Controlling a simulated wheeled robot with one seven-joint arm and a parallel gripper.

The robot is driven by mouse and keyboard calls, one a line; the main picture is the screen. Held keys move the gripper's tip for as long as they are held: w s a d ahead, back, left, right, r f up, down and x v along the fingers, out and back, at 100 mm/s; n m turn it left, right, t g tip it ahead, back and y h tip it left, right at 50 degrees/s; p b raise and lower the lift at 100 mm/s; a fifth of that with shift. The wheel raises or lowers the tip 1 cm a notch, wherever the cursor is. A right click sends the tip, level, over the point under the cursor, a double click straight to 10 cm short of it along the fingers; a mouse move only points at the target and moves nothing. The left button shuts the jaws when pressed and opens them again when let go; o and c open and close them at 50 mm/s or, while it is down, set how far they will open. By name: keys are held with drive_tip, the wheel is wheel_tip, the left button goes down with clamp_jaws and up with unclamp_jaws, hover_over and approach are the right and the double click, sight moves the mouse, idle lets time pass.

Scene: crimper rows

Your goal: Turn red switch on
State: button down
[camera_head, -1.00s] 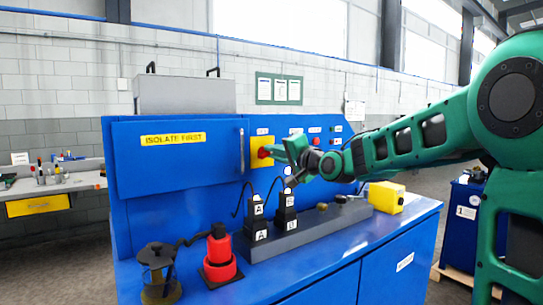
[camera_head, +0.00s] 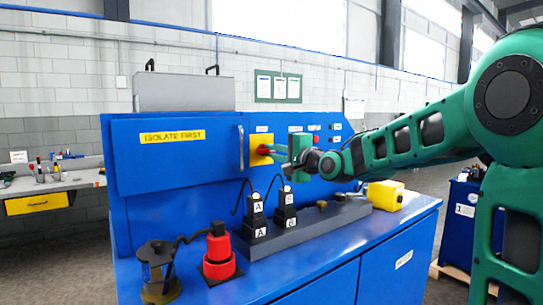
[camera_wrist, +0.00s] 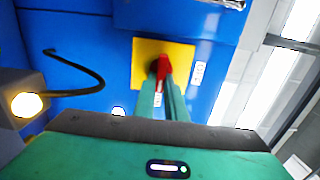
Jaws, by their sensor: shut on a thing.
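The red switch (camera_head: 264,149) sits on a yellow plate (camera_head: 260,160) on the blue panel, right of the cabinet door. My gripper (camera_head: 273,149) reaches it from the right, and its fingers are shut on the red handle. In the wrist view the red switch (camera_wrist: 163,66) shows at the tips of my two green fingers (camera_wrist: 164,82), in front of the yellow plate (camera_wrist: 143,70). The fingers hide part of the handle. The switch's on or off marking cannot be read.
Two black blocks with letter labels (camera_head: 256,213) stand on a grey rail (camera_head: 305,228) below my gripper. A red and black device (camera_head: 219,262) and a dark lantern-like device (camera_head: 157,272) stand at the front left. A yellow box (camera_head: 386,195) sits at the right.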

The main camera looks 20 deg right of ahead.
drive_tip(key=shift+d+f, duration=0.3)
drive_tip(key=shift+d, duration=0.1)
drive_tip(key=c, duration=1.8)
unclamp_jaws()
drive_tip(key=shift+w, duration=0.1)
drive_tip(key=shift+a+r, duration=0.15)
drive_tip(key=v, duration=1)
drive_tip(key=shift+s, duration=0.4)
